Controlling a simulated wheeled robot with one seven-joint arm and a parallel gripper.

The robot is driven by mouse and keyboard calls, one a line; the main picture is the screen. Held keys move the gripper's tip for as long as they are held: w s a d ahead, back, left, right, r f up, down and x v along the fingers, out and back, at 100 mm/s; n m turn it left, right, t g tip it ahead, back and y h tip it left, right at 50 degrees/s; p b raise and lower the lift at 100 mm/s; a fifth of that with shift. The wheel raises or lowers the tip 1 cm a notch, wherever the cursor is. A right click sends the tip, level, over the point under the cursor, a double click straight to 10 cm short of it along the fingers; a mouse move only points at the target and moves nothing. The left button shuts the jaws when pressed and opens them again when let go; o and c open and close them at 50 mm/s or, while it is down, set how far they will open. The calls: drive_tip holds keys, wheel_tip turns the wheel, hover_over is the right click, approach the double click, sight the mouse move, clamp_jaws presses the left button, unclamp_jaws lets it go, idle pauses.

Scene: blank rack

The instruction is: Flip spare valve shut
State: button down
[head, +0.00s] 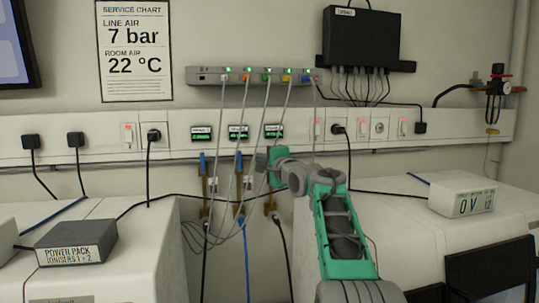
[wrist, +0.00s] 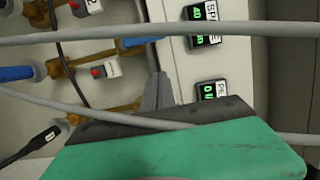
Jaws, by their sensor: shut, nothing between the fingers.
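Several brass valves (head: 205,190) hang below the white wall trunking. Two show upright blue levers, left (head: 202,162) and middle (head: 238,164). The right valve (head: 270,205) is partly behind my gripper, and its lever is hidden. In the wrist view, the brass fittings (wrist: 85,55) run sideways with red knobs and tags, one blue lever (wrist: 140,42) shows, and a display label (wrist: 203,12) seems to begin "SP". I cannot tell surely which valve is the spare. My gripper (head: 272,167) is shut and empty beside the right valve; its grey fingers (wrist: 157,90) point toward the trunking.
Grey cables (head: 245,120) hang from a manifold (head: 250,76) and cross close in front of the wrist camera. Green-lit displays (head: 238,132) sit on the trunking (head: 100,140). White cabinets stand at left (head: 140,235) and right (head: 400,215), with a gap under the valves.

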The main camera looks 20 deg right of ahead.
sight(239, 161)
drive_tip(key=a, duration=0.4)
drive_tip(key=shift+w, duration=0.4)
